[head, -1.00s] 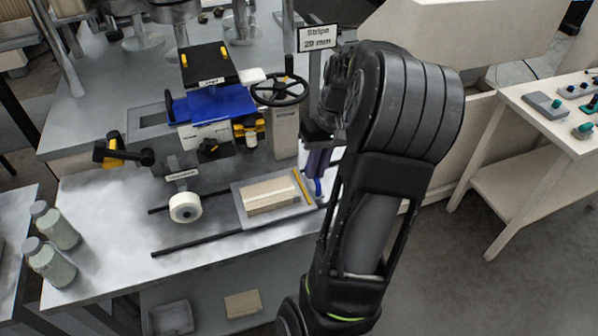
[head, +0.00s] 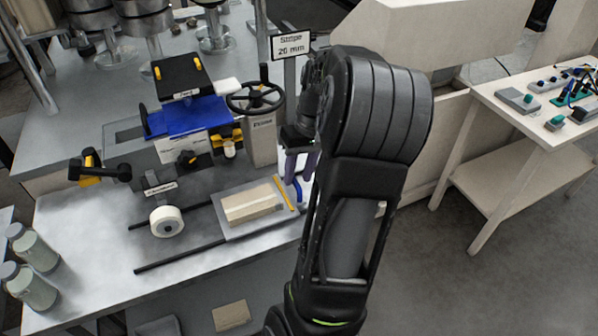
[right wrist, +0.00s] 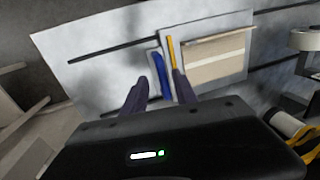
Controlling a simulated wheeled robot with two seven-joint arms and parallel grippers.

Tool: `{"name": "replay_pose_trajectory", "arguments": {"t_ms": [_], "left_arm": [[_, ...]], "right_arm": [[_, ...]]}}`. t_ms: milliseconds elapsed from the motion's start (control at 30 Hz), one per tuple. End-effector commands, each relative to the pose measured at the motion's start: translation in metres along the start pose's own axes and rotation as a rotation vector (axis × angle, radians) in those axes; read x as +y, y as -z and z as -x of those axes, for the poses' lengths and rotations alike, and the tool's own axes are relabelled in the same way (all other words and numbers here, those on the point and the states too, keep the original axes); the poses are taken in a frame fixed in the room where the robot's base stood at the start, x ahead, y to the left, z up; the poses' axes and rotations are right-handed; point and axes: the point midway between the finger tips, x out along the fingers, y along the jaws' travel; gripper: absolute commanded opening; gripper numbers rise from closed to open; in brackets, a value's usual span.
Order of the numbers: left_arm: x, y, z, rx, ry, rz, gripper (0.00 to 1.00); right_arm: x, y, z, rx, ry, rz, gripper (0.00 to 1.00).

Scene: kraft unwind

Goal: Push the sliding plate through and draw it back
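The sliding plate (head: 229,230) is a light grey plate lying across two dark rails on the white bench. It carries a beige block (head: 252,204) and a yellow strip (head: 284,193) near its right edge. A blue handle (head: 298,188) stands at that edge. My right gripper (head: 299,168) is just above the handle, fingers downward. In the right wrist view, the purple fingers of my right gripper (right wrist: 158,87) are apart, with the blue handle (right wrist: 161,72) showing between and beyond them; I cannot tell whether they touch it. My left gripper is not in view.
A white roller (head: 166,221) stands left of the plate. Behind it is a machine with a blue bed (head: 190,117) and a black handwheel (head: 255,98). Bottles (head: 32,268) stand at the bench's left. A side table (head: 505,125) with controls is at right.

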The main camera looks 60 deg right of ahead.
Motion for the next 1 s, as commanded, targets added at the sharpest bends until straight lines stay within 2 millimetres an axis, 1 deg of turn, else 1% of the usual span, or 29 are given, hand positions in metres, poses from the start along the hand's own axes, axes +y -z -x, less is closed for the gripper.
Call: {"name": "replay_pose_trajectory", "arguments": {"t_ms": [167, 400, 533, 700, 1000], "left_arm": [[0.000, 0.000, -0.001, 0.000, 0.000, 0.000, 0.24], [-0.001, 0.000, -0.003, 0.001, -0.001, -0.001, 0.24], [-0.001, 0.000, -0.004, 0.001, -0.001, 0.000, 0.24], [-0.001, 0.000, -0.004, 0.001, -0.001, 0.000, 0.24], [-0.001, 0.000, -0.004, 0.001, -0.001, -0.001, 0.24]], "right_arm": [[0.000, 0.001, 0.014, 0.004, -0.001, 0.000, 0.34], [0.001, 0.001, 0.053, 0.005, -0.002, 0.000, 0.34], [0.001, 0.001, 0.070, 0.005, -0.002, 0.000, 0.34], [0.001, 0.000, 0.078, 0.003, -0.002, 0.000, 0.34], [0.001, 0.000, 0.078, 0.002, -0.001, -0.001, 0.34]]}}
